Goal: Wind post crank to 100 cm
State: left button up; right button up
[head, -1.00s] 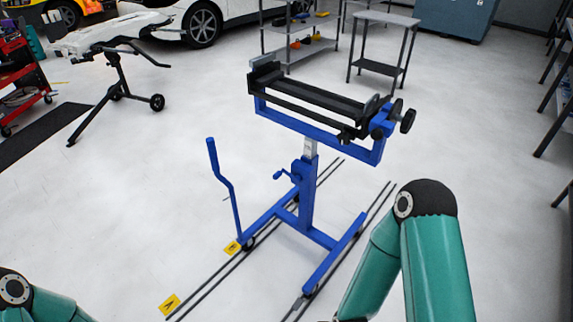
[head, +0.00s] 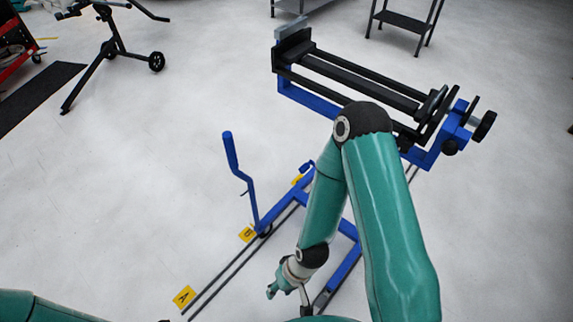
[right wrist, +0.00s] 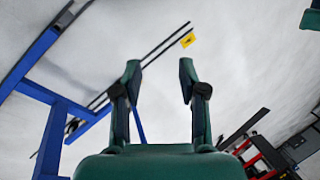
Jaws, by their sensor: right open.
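The blue stand (head: 347,268) carries a black clamp bed (head: 360,80) on top. Its post is mostly hidden behind my right arm in the head view. A small blue crank part (head: 307,166) shows just left of that arm. My right gripper (head: 287,296) is low, near the front of the stand's base, apart from the crank. In the right wrist view its two fingers (right wrist: 160,68) are spread and empty, with the blue frame (right wrist: 45,60) to their left. Only a link of my left arm shows; its gripper is out of view. No height scale is readable.
A tall blue lever (head: 238,180) stands left of the post. Floor rails run past yellow markers A (head: 184,297) and B (head: 248,235). A black wheeled stand (head: 115,55) is at the back left. The floor between is clear.

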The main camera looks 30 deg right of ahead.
jog(key=shift+s+d+r, duration=0.1)
jog(key=shift+d, duration=0.1)
jog(key=shift+o, duration=1.1)
jog(key=shift+w, duration=0.2)
jog(key=w+f+t+b, duration=0.1)
jog(key=w+f+b, duration=0.1)
jog(key=w, duration=0.2)
jog(key=w+d+f+m+t+h+b, duration=0.1)
jog(key=w+f+t+b, duration=0.1)
jog(key=w+f, duration=0.1)
jog(key=w+d+f+t+h+b, duration=0.1)
jog(key=w+f+b, duration=0.1)
jog(key=w, duration=0.3)
jog(key=shift+w+f+m+b, duration=0.2)
jog(key=shift+m+b, duration=0.1)
jog(key=shift+b, duration=0.15)
jog(key=m+t+h+b, duration=0.2)
jog(key=m+h+b, duration=0.9)
jog(key=h+b, duration=0.9)
send_near(301, 172)
jog(key=shift+y, duration=0.5)
jog(key=b+x, duration=0.1)
jog(key=x, duration=0.2)
jog(key=b+x, duration=0.1)
jog(key=x, duration=0.3)
jog(key=b+x, duration=0.1)
jog(key=x, duration=0.2)
jog(key=shift+w+d+r+b, duration=0.1)
jog(key=shift+d+r+b, duration=0.2)
jog(key=shift+r+b, duration=0.1)
